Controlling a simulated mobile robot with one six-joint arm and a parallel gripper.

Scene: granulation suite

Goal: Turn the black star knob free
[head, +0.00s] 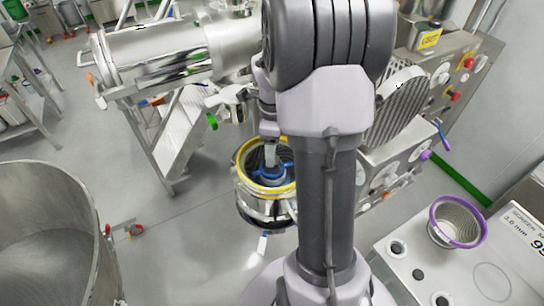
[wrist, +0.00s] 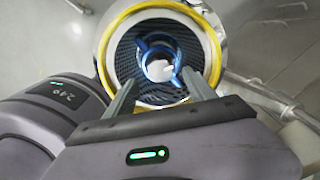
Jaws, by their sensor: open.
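I cannot make out a black star knob in either view. A blue bladed rotor (wrist: 158,60) with a pale centre sits inside a round steel housing with a yellow rim (wrist: 103,50). In the head view the rotor (head: 268,174) shows low inside the yellow-rimmed housing (head: 262,208). My gripper (wrist: 160,77) is open, its two fingers apart over the near part of the housing opening, one on each side of the rotor's near side. In the head view my arm hides part of the housing's right side.
A purple-rimmed screen (head: 436,231) stands on a pale panel at the right. A steel machine with knobs (head: 396,172) is behind my arm. A large steel drum (head: 45,235) is at lower left. A steel cylinder (head: 158,52) lies on a frame at the upper left. Open floor (head: 185,245) lies between.

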